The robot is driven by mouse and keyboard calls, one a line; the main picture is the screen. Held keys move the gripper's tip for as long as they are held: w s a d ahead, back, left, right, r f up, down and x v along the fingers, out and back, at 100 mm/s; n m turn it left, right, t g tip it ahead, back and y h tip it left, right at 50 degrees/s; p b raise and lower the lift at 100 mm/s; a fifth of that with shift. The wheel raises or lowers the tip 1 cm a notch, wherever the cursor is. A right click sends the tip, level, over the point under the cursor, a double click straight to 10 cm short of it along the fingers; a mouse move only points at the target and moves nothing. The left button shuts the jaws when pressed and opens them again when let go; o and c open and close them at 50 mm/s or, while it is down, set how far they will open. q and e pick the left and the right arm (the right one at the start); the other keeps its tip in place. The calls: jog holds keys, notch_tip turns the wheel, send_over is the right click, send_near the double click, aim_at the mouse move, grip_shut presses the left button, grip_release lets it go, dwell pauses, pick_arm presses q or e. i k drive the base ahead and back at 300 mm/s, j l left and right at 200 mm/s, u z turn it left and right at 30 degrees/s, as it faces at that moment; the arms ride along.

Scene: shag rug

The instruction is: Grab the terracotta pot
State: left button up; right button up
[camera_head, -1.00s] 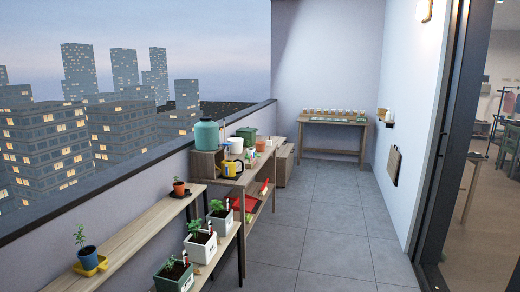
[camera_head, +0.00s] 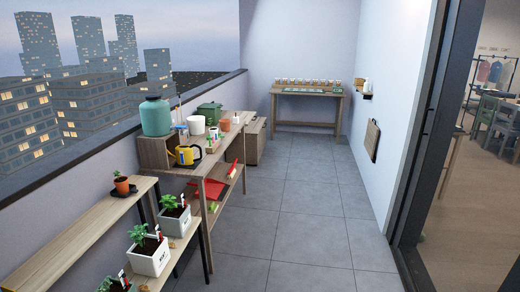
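A small terracotta pot (camera_head: 122,185) with a green seedling stands upright on a dark saucer near the far end of the upper wooden shelf at the left. Another orange-brown pot-like vessel (camera_head: 225,124) stands on the wooden workbench farther back, beside white containers; at this size I cannot tell its material. Neither of my grippers shows in the head view.
White planters (camera_head: 148,254) with seedlings stand on the lower shelf. The workbench (camera_head: 216,158) holds a green tank (camera_head: 156,116), a yellow kettle-like can (camera_head: 188,155) and a green lidded box (camera_head: 210,112). The tiled floor (camera_head: 290,215) is clear to the far table (camera_head: 306,93).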

aim_at(225, 124)
jog(key=i+z, duration=0.4)
jog(key=i, duration=1.7)
